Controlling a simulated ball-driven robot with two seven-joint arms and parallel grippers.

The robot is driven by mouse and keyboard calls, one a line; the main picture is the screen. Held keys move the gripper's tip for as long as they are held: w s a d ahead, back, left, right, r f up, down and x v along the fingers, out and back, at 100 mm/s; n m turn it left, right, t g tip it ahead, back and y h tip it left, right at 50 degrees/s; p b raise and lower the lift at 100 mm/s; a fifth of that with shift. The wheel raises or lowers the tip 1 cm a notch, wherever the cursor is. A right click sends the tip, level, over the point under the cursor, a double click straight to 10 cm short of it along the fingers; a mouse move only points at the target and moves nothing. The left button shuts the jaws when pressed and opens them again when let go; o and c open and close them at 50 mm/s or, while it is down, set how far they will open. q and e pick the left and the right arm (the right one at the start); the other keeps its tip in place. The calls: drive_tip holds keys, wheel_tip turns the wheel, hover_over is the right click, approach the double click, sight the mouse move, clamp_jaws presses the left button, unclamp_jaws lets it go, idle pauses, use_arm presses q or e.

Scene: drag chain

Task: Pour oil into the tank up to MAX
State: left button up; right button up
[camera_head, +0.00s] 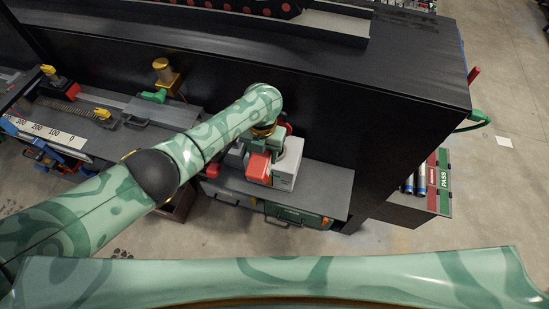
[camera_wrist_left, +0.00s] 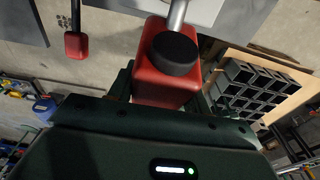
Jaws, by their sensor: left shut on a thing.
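My left gripper (camera_head: 268,143) reaches over the grey shelf and is partly hidden by its own wrist. In the left wrist view it is shut on a red oil can (camera_wrist_left: 166,85) with a black round cap (camera_wrist_left: 174,54) and a grey metal spout (camera_wrist_left: 178,16). The can also shows as a red block (camera_head: 258,166) in the head view. A whitish box (camera_head: 287,168), perhaps the tank, stands just right of the can. I cannot make out a MAX mark, an oil level or any oil flowing. My right gripper is not in view.
The grey shelf (camera_head: 328,184) has bare room on its right. A tall black cabinet (camera_head: 400,130) stands behind and to the right. Left lies a bench with a white scale (camera_head: 45,131) and a yellow-topped fixture (camera_head: 163,72). A red-ended lever (camera_wrist_left: 77,45) shows in the wrist view.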

use_arm(q)
drive_tip(key=shift+s+a+f+t, duration=0.1)
drive_tip(key=shift+s+f+t, duration=0.1)
drive_tip(key=shift+s+t, duration=0.1)
drive_tip(key=shift+f, duration=0.15)
drive_tip(key=shift+f, duration=0.2)
drive_tip(key=shift+s+a+f+t+h, duration=0.2)
drive_tip(key=shift+s+f+t+h, duration=0.35)
drive_tip(key=shift+f+t, duration=0.5)
drive_tip(key=shift+r, duration=0.15)
drive_tip(key=shift+d, duration=0.1)
